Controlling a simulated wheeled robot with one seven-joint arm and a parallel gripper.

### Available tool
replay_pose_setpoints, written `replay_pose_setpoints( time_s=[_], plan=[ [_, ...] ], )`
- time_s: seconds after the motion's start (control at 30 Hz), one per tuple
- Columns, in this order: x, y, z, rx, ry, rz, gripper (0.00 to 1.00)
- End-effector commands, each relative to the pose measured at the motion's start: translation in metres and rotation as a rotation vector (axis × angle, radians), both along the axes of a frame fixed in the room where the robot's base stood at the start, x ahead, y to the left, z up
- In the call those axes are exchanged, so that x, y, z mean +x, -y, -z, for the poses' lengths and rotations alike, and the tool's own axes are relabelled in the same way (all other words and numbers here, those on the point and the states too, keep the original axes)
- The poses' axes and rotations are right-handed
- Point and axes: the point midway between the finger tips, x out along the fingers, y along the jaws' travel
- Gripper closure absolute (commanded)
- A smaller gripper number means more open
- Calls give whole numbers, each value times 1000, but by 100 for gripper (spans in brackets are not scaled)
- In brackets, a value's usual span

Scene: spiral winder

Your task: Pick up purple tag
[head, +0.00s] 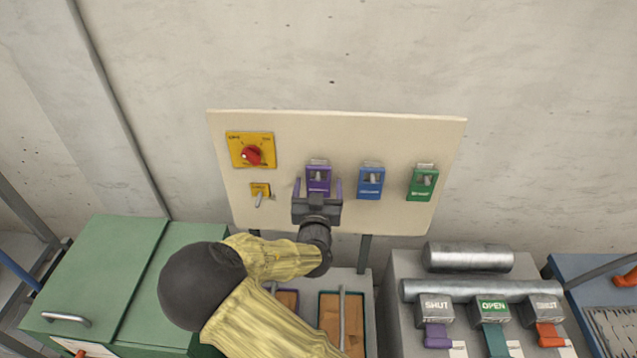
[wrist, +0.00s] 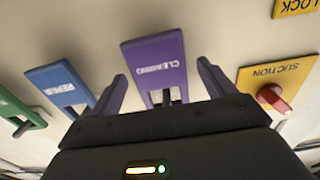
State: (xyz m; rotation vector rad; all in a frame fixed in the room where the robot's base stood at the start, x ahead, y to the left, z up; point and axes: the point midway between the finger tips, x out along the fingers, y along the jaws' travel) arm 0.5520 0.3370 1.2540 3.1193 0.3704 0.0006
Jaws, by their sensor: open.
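The purple tag (head: 318,172) hangs on the cream board, left of the blue tag (head: 370,180) and the green tag (head: 422,183). In the wrist view the purple tag (wrist: 154,60) shows white lettering and a slot with a peg through it. My gripper (head: 318,184) is open in front of the board, with one finger on each side of the purple tag. In the wrist view my gripper (wrist: 162,72) has visible gaps between its fingers and the tag. The tag's lower end is partly hidden by the gripper body.
The cream board (head: 400,130) also carries a yellow plate with a red knob (head: 251,155) and a small yellow switch (head: 259,191). A green cabinet (head: 120,260) stands at lower left. Metal cylinders (head: 468,258) and labelled lever boxes (head: 435,311) are at lower right.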

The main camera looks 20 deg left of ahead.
Motion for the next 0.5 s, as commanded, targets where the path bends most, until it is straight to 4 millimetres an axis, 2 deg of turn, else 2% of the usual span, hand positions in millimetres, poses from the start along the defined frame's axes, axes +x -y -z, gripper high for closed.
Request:
replay_pose_setpoints(
  time_s=[0.13, 0.37, 0.4, 0.5],
  plan=[
    [0, 0, 0, 0, 0, 0, 18],
    [0, 0, 0, 0, 0, 0, 63],
    [0, 0, 0, 0, 0, 0, 67],
    [0, 0, 0, 0, 1, 0, 67]
  ],
)
